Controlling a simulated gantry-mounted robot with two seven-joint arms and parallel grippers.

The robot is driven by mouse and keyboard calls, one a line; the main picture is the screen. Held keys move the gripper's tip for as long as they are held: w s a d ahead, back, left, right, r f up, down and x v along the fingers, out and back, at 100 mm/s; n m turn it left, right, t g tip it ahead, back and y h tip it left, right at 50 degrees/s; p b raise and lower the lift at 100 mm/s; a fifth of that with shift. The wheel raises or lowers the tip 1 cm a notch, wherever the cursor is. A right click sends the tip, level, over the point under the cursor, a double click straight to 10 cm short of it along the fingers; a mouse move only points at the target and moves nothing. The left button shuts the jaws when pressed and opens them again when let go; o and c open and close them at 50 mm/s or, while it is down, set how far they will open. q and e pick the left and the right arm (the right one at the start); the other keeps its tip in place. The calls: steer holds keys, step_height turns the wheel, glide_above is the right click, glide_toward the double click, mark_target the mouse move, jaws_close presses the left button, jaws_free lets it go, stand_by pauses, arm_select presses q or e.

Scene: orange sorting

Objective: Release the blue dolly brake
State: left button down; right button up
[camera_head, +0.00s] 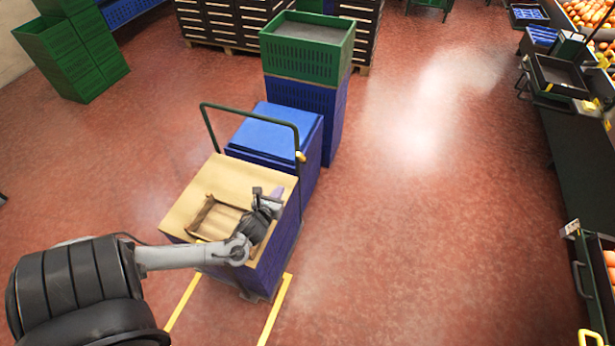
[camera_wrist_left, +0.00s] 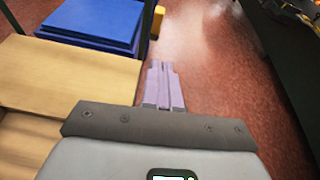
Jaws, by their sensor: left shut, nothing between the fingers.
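A blue stack with a tan top (camera_head: 181,214) stands inside a dark green handle frame (camera_head: 250,112). My left gripper (camera_head: 277,193) is over the right edge of the tan top, short of the yellow piece. Its pale purple fingers (camera_wrist_left: 163,82) are shut and empty. My right gripper is in neither view.
A shallow wooden tray (camera_head: 204,212) lies on the tan top. A lidded blue crate (camera_head: 270,130) and a blue stack with a green crate (camera_head: 305,50) stand behind. Red floor (camera_head: 430,220) is clear to the right, up to dark display counters (camera_head: 575,160).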

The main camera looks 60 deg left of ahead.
arm_select(q)
steer(key=shift+m+t, duration=0.4)
steer(key=shift+m, duration=0.1)
steer(key=shift+w+a+f+b, duration=0.65)
steer(key=shift+w+f+b, duration=0.15)
steer(key=shift+b, duration=0.4)
steer(key=shift+w+a+f+b, duration=0.65)
steer(key=shift+f+b, duration=0.2)
steer(key=shift+b, duration=0.35)
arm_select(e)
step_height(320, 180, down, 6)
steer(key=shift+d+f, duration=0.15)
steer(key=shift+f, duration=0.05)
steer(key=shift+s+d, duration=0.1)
arm_select(q)
steer(key=shift+w, duration=0.15)
steer(key=b, duration=0.3)
glide_toward(300, 158)
step_height(300, 158, down, 3)
steer(key=w, duration=0.2)
steer(key=shift+w+a+r, duration=1.1)
steer(key=shift+w+a, duration=0.05)
steer(key=shift+a, duration=0.1)
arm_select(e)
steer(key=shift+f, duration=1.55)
